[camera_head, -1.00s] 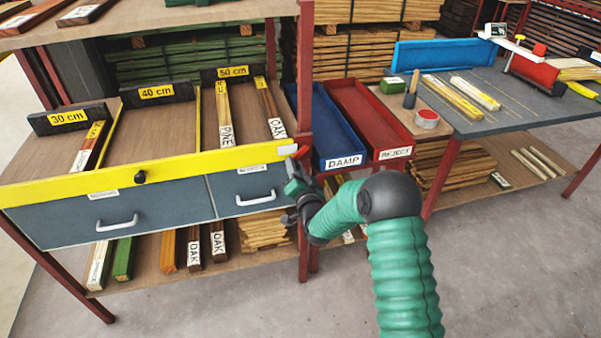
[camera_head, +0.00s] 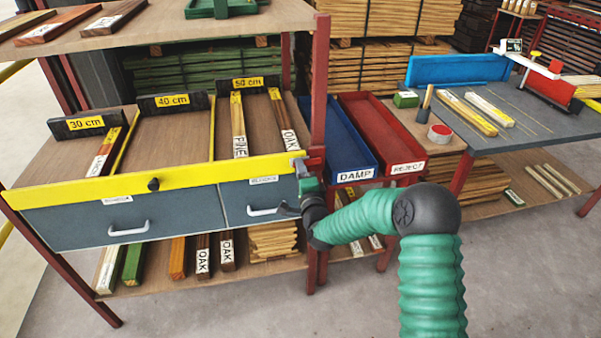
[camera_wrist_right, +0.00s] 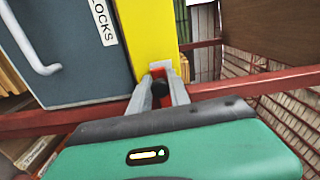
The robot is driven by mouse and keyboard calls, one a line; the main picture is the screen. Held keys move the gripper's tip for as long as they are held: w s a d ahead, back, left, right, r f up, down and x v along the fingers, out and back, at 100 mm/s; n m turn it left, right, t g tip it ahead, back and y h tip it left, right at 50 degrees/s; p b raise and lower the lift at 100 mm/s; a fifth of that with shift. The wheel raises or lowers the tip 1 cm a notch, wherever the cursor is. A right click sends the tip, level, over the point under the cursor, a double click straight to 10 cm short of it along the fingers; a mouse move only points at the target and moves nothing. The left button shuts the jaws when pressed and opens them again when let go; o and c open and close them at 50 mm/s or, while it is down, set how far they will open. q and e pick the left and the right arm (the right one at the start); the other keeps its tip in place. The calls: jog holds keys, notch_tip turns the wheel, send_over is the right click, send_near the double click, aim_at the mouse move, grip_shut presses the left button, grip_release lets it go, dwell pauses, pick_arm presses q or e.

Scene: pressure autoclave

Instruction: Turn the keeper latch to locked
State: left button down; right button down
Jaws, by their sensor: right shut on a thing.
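The keeper latch is at the right end of the yellow bar (camera_head: 215,170), by the red post of the rack. In the right wrist view the latch's dark and red part (camera_wrist_right: 159,86) sits between my two grey fingers, with a small pale grey piece above it. My right gripper (camera_head: 299,169) reaches up to the bar's end from the right and is shut on the latch; it also shows in the right wrist view (camera_wrist_right: 160,82). In the head view my gripper covers much of the latch, so its exact angle is unclear. My left gripper is not in view.
Two grey drawers (camera_head: 85,222) with handles sit below the bar, and a black knob (camera_head: 153,184) is on it. A blue DAMP tray (camera_head: 355,176) and a red REJECT tray (camera_head: 407,168) stand just right of the post. Boards lie behind the bar.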

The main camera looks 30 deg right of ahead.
jog(key=shift+d+r+m, duration=0.15)
jog(key=shift+m, duration=0.25)
jog(key=c, duration=1.2)
grip_release()
jog(key=shift+c, duration=0.2)
jog(key=p+v, duration=0.1)
jog(key=v, duration=1.5)
jog(key=shift+s, duration=0.35)
